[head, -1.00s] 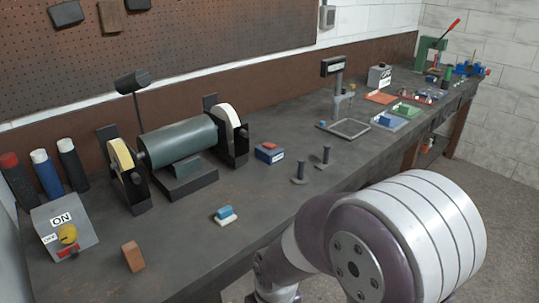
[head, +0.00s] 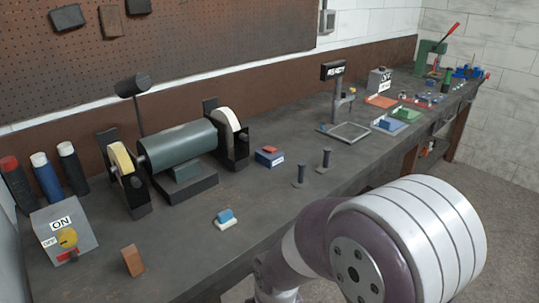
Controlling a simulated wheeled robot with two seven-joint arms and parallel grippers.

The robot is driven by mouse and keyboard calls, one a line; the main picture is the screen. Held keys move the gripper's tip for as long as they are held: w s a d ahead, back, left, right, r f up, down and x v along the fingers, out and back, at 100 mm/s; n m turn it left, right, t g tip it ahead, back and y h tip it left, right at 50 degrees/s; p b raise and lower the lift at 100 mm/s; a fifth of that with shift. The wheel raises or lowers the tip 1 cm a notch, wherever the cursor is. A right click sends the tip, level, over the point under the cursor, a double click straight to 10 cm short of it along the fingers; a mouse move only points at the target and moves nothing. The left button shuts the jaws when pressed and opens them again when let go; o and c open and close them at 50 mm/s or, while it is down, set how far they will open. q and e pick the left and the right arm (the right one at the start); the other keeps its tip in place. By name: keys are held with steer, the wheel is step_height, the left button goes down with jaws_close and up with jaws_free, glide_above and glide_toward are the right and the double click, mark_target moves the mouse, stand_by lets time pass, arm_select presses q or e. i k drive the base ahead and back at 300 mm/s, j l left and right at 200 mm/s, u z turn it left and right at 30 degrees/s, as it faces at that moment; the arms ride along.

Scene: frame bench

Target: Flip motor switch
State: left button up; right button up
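A blue box (head: 270,157) with a red top switch sits right of the green grinder motor (head: 183,146). Another grey box (head: 379,78), with a label that seems to read OFF, stands farther back. I cannot tell which of these is the motor switch. Neither gripper is in view. Only a thick part of my arm shows at the lower right, in front of the bench.
A brown block (head: 132,260) and a blue-and-white block (head: 226,217) lie near the front edge. Several capped bottles (head: 46,177) stand at the left. Two dark posts (head: 325,159), a stand with a display (head: 334,70) and trays (head: 389,123) lie along the bench.

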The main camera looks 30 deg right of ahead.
mark_target(270, 149)
steer(key=i+l+u, duration=0.15)
steer(key=l, duration=0.35)
steer(key=i+l+u, duration=0.15)
steer(key=l, duration=0.35)
steer(key=l+u, duration=0.15)
steer(key=l, duration=0.35)
steer(key=i+l+u, duration=0.15)
steer(key=l, duration=0.4)
